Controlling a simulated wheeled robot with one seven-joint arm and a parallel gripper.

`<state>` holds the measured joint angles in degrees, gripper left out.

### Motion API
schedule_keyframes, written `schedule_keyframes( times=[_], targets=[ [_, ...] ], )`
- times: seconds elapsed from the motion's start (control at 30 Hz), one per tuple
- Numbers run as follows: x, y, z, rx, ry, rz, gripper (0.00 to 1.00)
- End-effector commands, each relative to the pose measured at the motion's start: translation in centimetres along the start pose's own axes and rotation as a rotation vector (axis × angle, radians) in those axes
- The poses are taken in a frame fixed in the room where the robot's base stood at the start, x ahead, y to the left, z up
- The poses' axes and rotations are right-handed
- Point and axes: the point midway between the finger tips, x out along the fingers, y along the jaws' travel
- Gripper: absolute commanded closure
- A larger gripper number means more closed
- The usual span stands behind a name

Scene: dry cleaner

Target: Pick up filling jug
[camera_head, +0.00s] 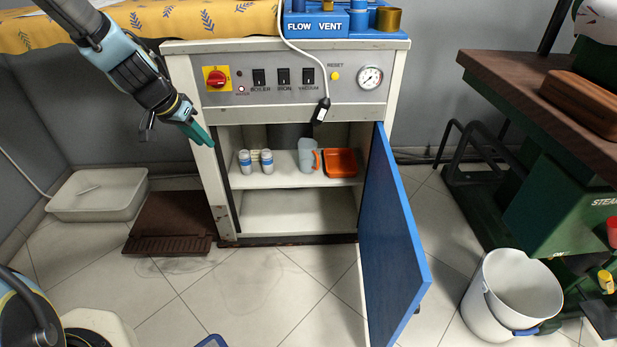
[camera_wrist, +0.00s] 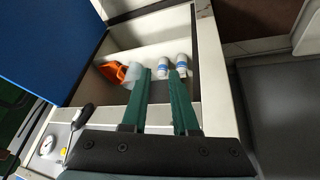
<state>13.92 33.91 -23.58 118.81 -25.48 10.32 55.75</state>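The filling jug (camera_head: 307,154) appears to be the pale grey-blue jug with an orange handle on its right side. It stands upright on the upper shelf inside the open cabinet. In the wrist view the jug (camera_wrist: 134,73) shows beyond the left finger, which partly covers it. My gripper (camera_head: 194,134) is at the cabinet's left front edge, left of the jug and apart from it. In the wrist view my gripper (camera_wrist: 160,72) has its two green fingers spread with nothing between them.
White-and-blue bottles (camera_head: 267,161) stand left of the jug; an orange tray (camera_head: 341,163) sits close at its right. The blue door (camera_head: 392,240) is swung open at the right. A control panel (camera_head: 290,80) with a hanging cable is above. A white bucket (camera_head: 477,305) stands at right.

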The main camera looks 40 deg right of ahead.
Motion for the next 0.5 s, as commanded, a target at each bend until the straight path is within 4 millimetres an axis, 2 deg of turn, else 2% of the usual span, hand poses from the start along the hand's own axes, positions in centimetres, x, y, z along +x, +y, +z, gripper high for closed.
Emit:
schedule_keyframes(
  times=[0.03, 0.1, 0.4, 0.5],
  targets=[
    [4.4, 0.8, 0.0, 0.041, 0.022, 0.024, 0.72],
    [8.0, 1.9, -1.0, 0.096, 0.056, 0.049, 0.72],
    [22.2, 7.1, -4.4, 0.293, 0.205, 0.134, 0.72],
    [25.9, 8.7, -5.2, 0.338, 0.249, 0.151, 0.72]
  ],
)
